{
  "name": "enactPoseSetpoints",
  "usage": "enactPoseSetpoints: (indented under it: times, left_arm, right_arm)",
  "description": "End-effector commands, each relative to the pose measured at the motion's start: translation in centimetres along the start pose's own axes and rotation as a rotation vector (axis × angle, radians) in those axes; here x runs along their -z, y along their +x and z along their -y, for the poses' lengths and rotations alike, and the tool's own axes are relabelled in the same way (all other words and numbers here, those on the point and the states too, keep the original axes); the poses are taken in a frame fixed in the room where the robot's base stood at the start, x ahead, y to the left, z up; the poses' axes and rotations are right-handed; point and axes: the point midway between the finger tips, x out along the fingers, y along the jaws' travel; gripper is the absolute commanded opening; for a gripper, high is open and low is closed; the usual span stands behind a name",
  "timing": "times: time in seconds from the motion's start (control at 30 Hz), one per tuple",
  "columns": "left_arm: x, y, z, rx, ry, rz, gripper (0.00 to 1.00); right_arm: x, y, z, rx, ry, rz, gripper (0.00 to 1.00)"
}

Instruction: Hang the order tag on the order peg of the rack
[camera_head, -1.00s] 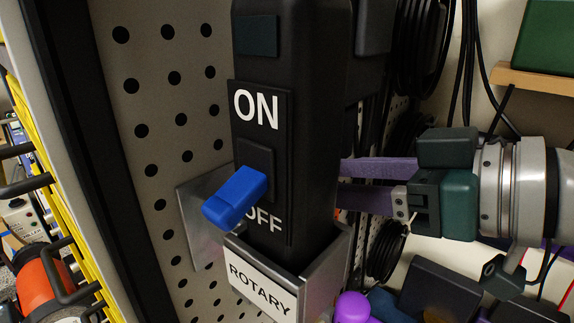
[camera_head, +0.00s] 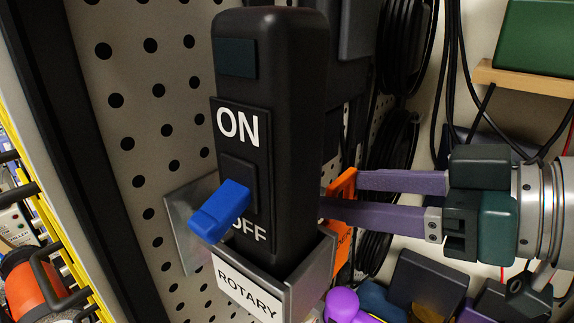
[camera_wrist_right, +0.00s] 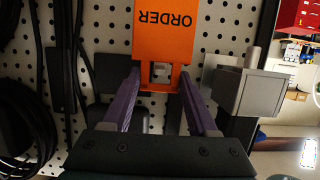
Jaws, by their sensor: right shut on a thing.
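The orange order tag (camera_head: 343,183) shows in the head view just right of the black rotary tool, which hides part of it. In the right wrist view the tag (camera_wrist_right: 167,36) shows the word ORDER and a square hole near its lower edge. My right gripper (camera_head: 340,195) has its purple fingers on the tag. In the right wrist view the gripper (camera_wrist_right: 160,75) holds the tag's lower end between its fingertips. Something grey shows through the hole, and I cannot tell whether it is the order peg. My left gripper is not in view.
The black tool (camera_head: 275,45) with a blue switch (camera_head: 220,210) stands in a metal ROTARY holder (camera_head: 250,290) on the pegboard (camera_head: 150,90). Black cable coils (camera_head: 400,55) hang behind the gripper.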

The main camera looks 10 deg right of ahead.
Motion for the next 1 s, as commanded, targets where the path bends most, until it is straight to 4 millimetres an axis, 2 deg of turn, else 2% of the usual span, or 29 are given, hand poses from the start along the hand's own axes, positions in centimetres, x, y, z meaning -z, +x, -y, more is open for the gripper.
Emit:
enactPoseSetpoints:
  times: [0.17, 0.63, 1.0]
  left_arm:
    - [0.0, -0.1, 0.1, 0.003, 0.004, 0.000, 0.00]
    - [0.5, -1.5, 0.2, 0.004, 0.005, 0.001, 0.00]
    - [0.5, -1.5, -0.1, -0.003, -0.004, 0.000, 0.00]
  right_arm:
    - [0.0, -0.1, 0.0, 0.000, 0.000, 0.001, 0.06]
    - [-0.9, -3.1, 0.0, 0.000, 0.000, 0.002, 0.06]
    - [-1.0, -3.3, 0.0, 0.000, -0.001, 0.000, 0.06]
